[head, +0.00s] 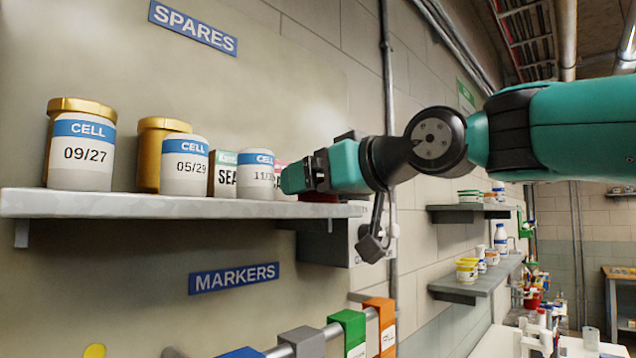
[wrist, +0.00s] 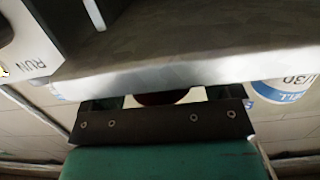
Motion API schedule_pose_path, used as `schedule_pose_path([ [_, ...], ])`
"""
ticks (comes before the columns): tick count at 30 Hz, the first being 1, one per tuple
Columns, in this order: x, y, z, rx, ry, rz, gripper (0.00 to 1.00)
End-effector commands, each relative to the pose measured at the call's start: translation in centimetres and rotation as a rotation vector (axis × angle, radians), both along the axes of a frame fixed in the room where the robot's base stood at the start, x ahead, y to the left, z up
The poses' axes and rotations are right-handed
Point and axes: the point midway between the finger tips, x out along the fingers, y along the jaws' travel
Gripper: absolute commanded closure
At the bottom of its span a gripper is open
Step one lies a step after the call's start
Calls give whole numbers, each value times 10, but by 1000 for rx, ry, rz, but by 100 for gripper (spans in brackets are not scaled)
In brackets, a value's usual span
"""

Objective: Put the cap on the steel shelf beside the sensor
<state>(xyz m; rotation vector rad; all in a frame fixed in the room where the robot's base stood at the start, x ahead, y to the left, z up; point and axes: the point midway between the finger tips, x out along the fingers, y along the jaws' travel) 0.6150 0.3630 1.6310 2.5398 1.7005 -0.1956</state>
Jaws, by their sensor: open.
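My gripper (head: 292,180) is open at the right end of the steel shelf (head: 120,204), close to the shelf top. A dark red rounded thing, perhaps the cap, shows under the gripper in the head view (head: 318,197). In the wrist view this dark red thing (wrist: 163,98) lies between the two spread fingers, partly hidden by the gripper body. I cannot tell whether the fingers touch it. I cannot make out which thing is the sensor.
White CELL jars (head: 81,155) (head: 184,166) (head: 256,173), a gold can (head: 150,150) and a SEALS-like box (head: 224,172) stand along the shelf. Below hangs a rail with coloured tags (head: 347,330). A white panel marked RUN (wrist: 25,45) shows at upper left in the wrist view.

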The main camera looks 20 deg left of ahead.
Motion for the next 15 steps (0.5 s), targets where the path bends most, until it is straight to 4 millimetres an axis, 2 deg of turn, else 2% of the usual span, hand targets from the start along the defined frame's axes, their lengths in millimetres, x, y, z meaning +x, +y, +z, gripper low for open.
schedule_pose_path([
  [3,0,0,6,0,0,0,15],
  [5,-2,-8,3,1,-2,-2,15],
  [15,-29,-75,12,3,-3,-4,15],
])
